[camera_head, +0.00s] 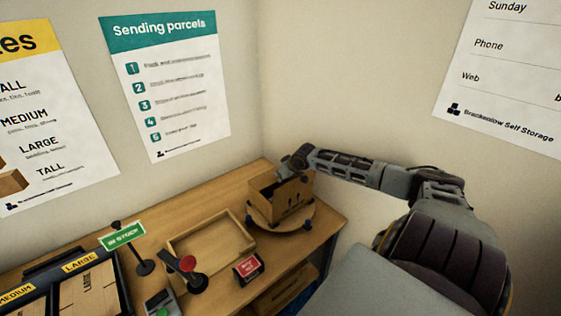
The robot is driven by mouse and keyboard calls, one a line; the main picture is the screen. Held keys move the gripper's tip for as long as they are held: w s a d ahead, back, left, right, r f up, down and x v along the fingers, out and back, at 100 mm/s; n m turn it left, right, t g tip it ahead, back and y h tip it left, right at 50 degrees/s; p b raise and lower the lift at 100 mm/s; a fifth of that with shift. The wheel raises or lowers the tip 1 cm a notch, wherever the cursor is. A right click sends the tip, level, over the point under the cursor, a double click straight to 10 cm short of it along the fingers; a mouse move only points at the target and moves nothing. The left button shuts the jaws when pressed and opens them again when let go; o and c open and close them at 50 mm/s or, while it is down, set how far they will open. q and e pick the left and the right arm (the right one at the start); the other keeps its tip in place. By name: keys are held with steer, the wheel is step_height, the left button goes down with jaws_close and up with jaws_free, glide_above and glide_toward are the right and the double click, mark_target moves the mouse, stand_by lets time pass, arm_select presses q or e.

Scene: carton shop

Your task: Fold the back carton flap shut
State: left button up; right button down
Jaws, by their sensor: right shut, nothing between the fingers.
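A small brown carton (291,198) stands upright on a round wooden turntable (263,220) at the back right of the wooden table. My right arm reaches in from the right, and my right gripper (286,170) is at the carton's top, near its back edge. The gripper is small and dark in this view; its fingers are shut with nothing between them. The back flap is mostly hidden by the gripper and cannot be told clearly. My left gripper is not in view.
A shallow wooden tray (210,245) lies left of the turntable. A small red sign (248,268), a red-topped device (190,268) and a green sign on a stand (124,236) are in front. Flat cartons (90,296) fill a rack at lower left. Walls close the corner behind.

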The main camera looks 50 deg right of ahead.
steer(key=shift+w+r, duration=0.1)
steer(key=shift+w, duration=0.15)
steer(key=shift+w+r, duration=0.15)
steer(key=shift+w, duration=0.3)
steer(key=shift+d+r, duration=0.1)
steer(key=shift+r, duration=0.05)
stand_by(0.6)
steer(key=v, duration=0.5)
steer(key=shift+s+d, duration=0.1)
stand_by(0.8)
steer(key=shift+s+r, duration=0.15)
steer(key=shift+r, duration=0.15)
